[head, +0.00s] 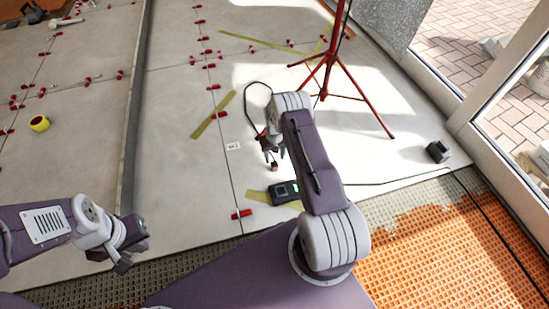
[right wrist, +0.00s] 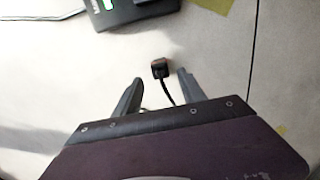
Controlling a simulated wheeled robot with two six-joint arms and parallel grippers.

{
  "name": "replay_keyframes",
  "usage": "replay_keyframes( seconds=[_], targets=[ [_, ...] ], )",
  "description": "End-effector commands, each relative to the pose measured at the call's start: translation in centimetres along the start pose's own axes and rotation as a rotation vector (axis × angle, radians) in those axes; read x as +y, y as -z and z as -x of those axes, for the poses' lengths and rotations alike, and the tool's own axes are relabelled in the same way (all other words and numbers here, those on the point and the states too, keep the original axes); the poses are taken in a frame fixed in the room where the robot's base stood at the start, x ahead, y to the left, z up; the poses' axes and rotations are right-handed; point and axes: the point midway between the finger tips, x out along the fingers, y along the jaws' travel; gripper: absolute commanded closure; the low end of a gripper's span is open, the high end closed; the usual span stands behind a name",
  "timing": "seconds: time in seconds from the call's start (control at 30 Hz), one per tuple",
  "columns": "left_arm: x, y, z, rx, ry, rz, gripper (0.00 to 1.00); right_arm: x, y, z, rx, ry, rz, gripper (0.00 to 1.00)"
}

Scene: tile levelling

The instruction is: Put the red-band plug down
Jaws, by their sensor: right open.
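A small dark plug (right wrist: 160,68) with a reddish-brown face shows just beyond the fingertips of my right gripper (right wrist: 159,78) in the right wrist view. Its black cable runs back between the fingers. The fingers stand apart on both sides and do not touch it. In the head view the plug (head: 274,167) is just below the open right gripper (head: 272,155), over pale tile. It appears to lie on the tile, but any small gap is hard to judge. A red band is not clear. My left gripper (head: 123,264) is at lower left, away from the plug; its jaw opening is unclear.
A black device with a green display (head: 283,192) lies near the plug, on yellow tape. A red tripod (head: 326,62) stands behind. A black box (head: 437,151) is at right. Red levelling clips (head: 242,214) line the joints. Bare tile lies left of the plug.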

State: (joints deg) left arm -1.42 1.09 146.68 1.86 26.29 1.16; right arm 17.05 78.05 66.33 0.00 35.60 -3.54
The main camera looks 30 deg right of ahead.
Motion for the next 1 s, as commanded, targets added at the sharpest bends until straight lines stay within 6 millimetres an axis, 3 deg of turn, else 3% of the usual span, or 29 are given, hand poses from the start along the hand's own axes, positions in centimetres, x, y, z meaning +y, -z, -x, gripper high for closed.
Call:
replay_keyframes(
  seconds=[0.03,0.2,0.43,0.57,0.67,0.8,0.9,1.0],
  targets=[
    [0.0,0.2,2.3,0.0,0.0,0.0,1.0,0.0,0.1,2.7,0.001,0.0,0.0,0.52],
    [0.1,0.5,4.7,0.0,0.0,0.0,1.0,0.0,0.0,6.2,0.0,0.0,0.0,0.52],
    [0.1,0.5,4.6,0.0,0.0,0.0,1.0,-0.4,-0.1,7.3,0.003,0.0,0.006,0.52],
    [0.1,0.5,4.6,0.0,0.0,0.0,1.0,-2.8,-1.2,12.8,0.023,0.003,0.04,0.52],
    [0.1,0.5,4.6,0.0,0.0,0.0,1.0,-5.4,-4.3,18.7,0.044,0.007,0.081,0.52],
    [0.1,0.5,4.6,0.0,0.0,0.0,1.0,-8.2,-11.5,25.4,0.073,0.016,0.14,0.52],
    [0.1,0.5,4.6,0.0,0.0,0.0,1.0,-9.0,-17.1,28.1,0.088,0.023,0.175,0.52],
    [0.1,0.5,4.6,0.0,0.0,0.0,1.0,-9.2,-21.2,29.3,0.098,0.027,0.198,0.52]
  ],
)
